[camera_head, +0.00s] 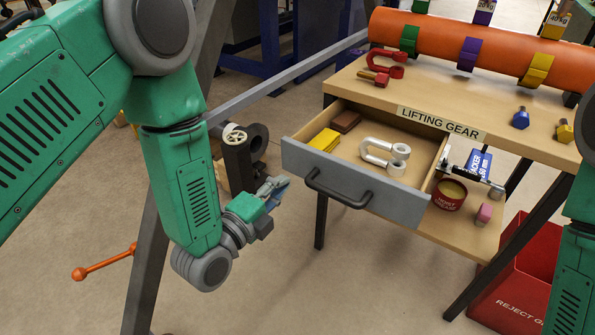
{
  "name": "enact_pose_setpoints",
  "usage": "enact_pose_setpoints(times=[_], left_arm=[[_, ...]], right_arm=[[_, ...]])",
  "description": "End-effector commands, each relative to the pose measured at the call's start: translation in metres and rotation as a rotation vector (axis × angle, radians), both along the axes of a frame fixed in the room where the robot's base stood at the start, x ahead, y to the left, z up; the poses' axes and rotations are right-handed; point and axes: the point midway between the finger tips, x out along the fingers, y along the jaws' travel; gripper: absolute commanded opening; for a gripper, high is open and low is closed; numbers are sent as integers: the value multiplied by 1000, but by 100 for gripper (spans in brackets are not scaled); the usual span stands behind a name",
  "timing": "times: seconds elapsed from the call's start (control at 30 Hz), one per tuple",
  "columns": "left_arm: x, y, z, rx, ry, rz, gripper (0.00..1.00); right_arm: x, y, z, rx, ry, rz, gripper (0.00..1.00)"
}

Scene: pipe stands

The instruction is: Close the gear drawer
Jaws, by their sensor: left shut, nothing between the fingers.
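The gear drawer (390,205) is pulled out of the wooden bench under the "LIFTING GEAR" label (438,124). Its grey front panel has a dark bar handle (338,192). Inside lie a silver shackle (384,155), yellow pieces (324,140) and a brown block (346,121). My left gripper (272,190) is shut and empty, just left of the drawer front and apart from it in the picture. My right arm shows only at the right edge; its gripper is out of frame.
An orange pipe (480,48) with coloured bands lies above the bench top. A red shackle (387,62) lies there too. A lower shelf holds a red tin (449,194). A red reject bin (515,285) stands at lower right. Floor before the drawer is clear.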

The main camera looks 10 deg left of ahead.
Motion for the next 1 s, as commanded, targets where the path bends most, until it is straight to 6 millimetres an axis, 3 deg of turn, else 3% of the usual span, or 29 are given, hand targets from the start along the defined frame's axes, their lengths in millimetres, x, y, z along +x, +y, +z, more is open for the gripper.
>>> enact_pose_setpoints(times=[0.13,0.33,1.0], left_arm=[[28,-10,-1,-3,-3,2,0],[48,-19,-1,-1,-1,1,0],[63,-14,0,1,0,0,0]], right_arm=[[0,0,-10,0,0,0,52],[0,0,-17,0,0,0,52],[0,0,-19,0,-1,0,52]])
